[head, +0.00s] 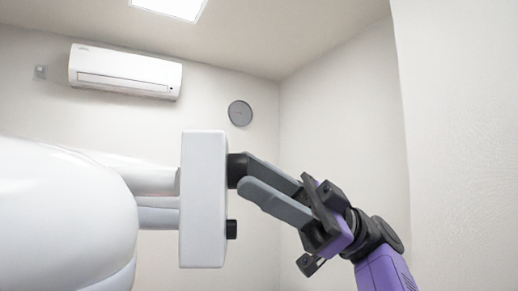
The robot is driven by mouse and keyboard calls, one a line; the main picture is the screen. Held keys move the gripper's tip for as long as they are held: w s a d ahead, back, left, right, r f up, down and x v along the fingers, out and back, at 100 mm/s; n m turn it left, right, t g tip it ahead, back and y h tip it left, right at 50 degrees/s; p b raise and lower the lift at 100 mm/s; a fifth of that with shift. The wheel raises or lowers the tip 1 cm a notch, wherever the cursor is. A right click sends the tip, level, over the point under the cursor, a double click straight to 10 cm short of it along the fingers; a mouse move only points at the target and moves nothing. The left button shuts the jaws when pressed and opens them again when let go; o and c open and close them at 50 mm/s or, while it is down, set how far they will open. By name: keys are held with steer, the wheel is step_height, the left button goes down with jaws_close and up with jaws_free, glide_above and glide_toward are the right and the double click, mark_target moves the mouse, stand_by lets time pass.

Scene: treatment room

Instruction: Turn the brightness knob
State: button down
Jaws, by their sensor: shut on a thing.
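A white upright box (203,200) stands in the middle of the head view. Two black knobs stick out from its right side, an upper knob (235,170) and a smaller-looking lower knob (231,229). I see no markings that tell which one is the brightness knob. My gripper (246,175) reaches in from the lower right, its grey fingers angled up to the left. It is shut on the upper knob, and the fingers hide part of it. The lower knob is clear of the fingers.
A large rounded white body (70,215) fills the left, joined to the box by white arms (158,190). A wall air conditioner (125,72) and a round grey wall disc (240,113) are far behind. The space right of the box holds only my arm.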

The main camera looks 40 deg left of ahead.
steer(key=shift+n+h+p, duration=0.5)
steer(key=shift+n+p, duration=0.2)
steer(key=shift+p, duration=0.2)
steer(key=c, duration=0.9)
jaws_free()
steer(key=shift+a, duration=0.1)
steer(key=shift+f, duration=0.1)
